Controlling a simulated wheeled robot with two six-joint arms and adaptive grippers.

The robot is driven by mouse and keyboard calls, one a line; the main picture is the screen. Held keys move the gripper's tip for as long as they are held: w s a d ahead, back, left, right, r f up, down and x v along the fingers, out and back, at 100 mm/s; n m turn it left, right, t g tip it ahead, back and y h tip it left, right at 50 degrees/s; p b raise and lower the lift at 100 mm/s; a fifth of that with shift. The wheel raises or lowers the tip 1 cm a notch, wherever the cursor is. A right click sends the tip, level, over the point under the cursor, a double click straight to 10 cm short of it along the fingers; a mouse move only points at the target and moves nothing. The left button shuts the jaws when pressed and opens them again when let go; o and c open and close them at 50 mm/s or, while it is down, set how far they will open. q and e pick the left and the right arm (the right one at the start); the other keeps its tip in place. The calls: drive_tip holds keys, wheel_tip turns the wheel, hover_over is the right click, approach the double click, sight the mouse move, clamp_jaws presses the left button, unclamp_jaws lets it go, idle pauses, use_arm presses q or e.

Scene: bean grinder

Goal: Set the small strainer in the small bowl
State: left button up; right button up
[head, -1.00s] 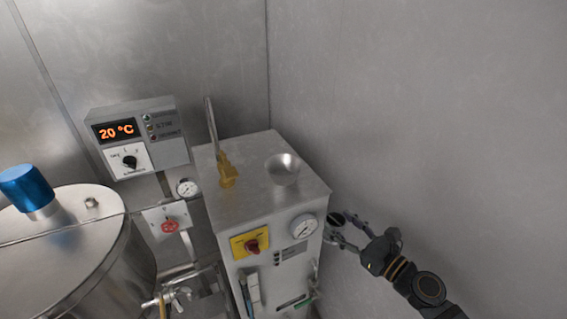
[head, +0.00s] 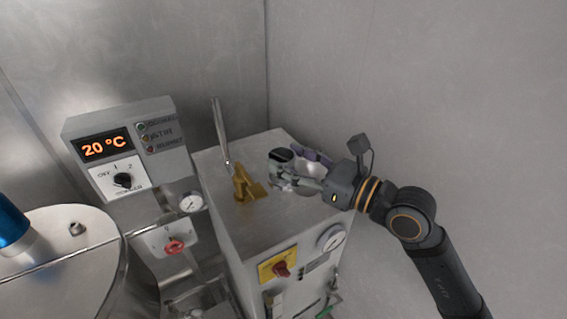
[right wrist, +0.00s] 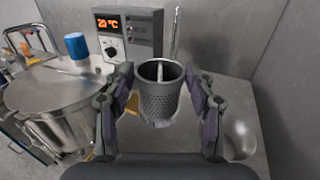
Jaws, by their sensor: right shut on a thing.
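The small strainer (right wrist: 159,98) is a dark grey perforated cup in the right wrist view, upright between the two fingers of my right gripper (head: 284,168). The gripper is shut on it. Its dark round top (head: 280,155) shows at the fingertips in the head view. The small bowl (right wrist: 238,138) is shiny metal and stands on the machine's top, right of the strainer in the right wrist view. In the head view the gripper covers most of the bowl. The strainer is apart from it, above the machine's top. My left gripper is not in view.
A brass fitting (head: 244,186) with an upright metal rod (head: 219,130) stands left of the gripper on the metal machine (head: 235,235). A control box (head: 125,147) reading 20 °C is further left. A large steel vessel (right wrist: 62,92) stands left. Grey walls close off the back and right.

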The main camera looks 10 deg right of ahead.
sight(293, 154)
drive_tip(key=shift+s+d, duration=0.1)
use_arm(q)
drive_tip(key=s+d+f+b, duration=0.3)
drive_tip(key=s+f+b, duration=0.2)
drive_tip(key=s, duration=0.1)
use_arm(e)
drive_tip(key=d, duration=0.2)
drive_tip(key=d+f, duration=0.1)
drive_tip(key=shift+w+d, duration=0.1)
drive_tip(key=shift+w, duration=0.25)
drive_tip(key=w+d+f+p, duration=0.1)
drive_tip(key=w+d+f, duration=0.1)
drive_tip(key=w+f, duration=0.1)
drive_tip(key=w+d+f+p, duration=0.2)
drive_tip(key=w+f, duration=0.1)
drive_tip(key=f, duration=0.1)
drive_tip(key=w+d+f+p, duration=0.1)
drive_tip(key=w+f, duration=0.2)
drive_tip(key=f, duration=0.1)
drive_tip(key=shift+w+d+f, duration=0.25)
drive_tip(key=shift+w+d, duration=0.1)
drive_tip(key=shift+d, duration=0.05)
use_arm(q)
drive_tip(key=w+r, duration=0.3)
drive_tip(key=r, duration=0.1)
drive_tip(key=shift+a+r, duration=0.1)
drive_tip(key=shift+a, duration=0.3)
use_arm(e)
drive_tip(key=shift+f, duration=0.1)
